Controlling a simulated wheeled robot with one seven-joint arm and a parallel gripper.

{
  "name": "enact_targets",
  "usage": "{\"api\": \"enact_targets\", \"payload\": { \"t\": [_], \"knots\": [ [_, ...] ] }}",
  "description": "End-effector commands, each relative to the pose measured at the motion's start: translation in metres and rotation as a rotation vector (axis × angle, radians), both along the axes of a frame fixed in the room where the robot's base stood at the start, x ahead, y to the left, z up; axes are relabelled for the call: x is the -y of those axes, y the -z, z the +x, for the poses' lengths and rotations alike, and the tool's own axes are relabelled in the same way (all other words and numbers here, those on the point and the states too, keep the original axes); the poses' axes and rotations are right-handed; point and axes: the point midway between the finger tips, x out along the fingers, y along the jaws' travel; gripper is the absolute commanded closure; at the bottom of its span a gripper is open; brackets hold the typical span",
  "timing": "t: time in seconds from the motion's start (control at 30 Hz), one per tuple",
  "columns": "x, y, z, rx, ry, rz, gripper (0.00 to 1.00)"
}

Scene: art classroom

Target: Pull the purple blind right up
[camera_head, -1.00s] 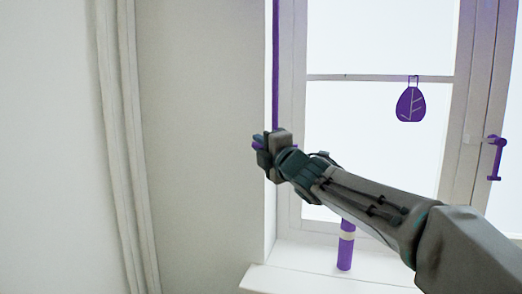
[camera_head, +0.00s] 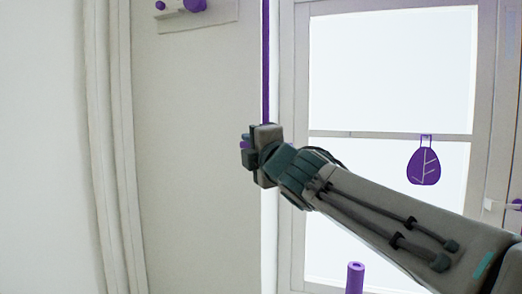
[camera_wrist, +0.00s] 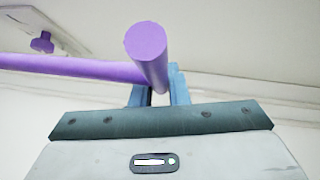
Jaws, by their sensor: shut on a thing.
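A narrow purple strip (camera_head: 266,60) runs straight up along the left side of the window frame and out of the top of the head view. My gripper (camera_head: 250,148) is at its lower visible end, beside the window's left edge. In the wrist view a purple round bar (camera_wrist: 148,52) stands between the two blue-grey fingers of my gripper (camera_wrist: 155,92), which is shut on it. A purple length (camera_wrist: 65,67) runs from the bar to the left edge there. No spread of blind fabric shows over the glass.
A bright window (camera_head: 390,75) fills the right, with a purple leaf ornament (camera_head: 423,163) hanging at its crossbar. A purple cylinder (camera_head: 355,277) stands low by the window. A wall plate with purple knobs (camera_head: 195,5) is at upper left. A pale curtain (camera_head: 105,150) hangs far left.

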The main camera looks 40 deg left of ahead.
Motion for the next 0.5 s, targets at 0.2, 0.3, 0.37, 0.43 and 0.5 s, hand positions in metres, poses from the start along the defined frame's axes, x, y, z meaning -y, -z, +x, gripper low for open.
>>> {"api": "enact_targets", "payload": {
  "t": [0.2,0.3,0.37,0.43,0.5],
  "knots": [
    [0.0046,-0.0086,0.0005,0.01,0.004,0.011,1.0],
    [0.0062,-0.0098,0.002,0.011,0.006,0.013,1.0],
    [0.0069,-0.0105,0.0025,0.012,0.007,0.014,0.83],
    [0.0073,-0.0107,0.003,0.012,0.008,0.014,0.64],
    [0.0074,-0.0095,0.0039,0.01,0.01,0.012,0.64]
  ]
}}
